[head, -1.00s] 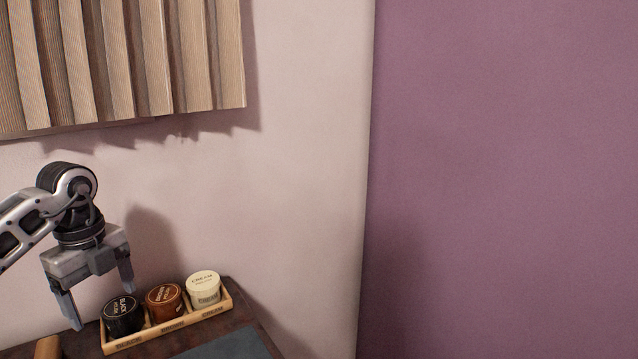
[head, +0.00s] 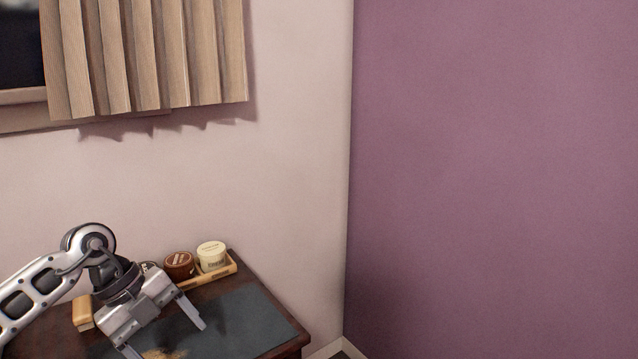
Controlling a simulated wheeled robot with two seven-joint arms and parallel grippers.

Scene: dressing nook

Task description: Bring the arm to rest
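My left arm comes in from the left, and its gripper (head: 166,336) is open with nothing between its fingers. It hangs over the front part of a dark wooden table (head: 284,327), in front of a wooden tray (head: 226,271). My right arm is not in view.
The tray holds a cream jar (head: 212,256), a brown jar (head: 179,265) and a dark jar mostly hidden behind my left arm. A blue-grey mat (head: 240,318) lies on the table. A tan wooden block (head: 82,312) is left of the gripper. A purple wall (head: 490,180) stands at right.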

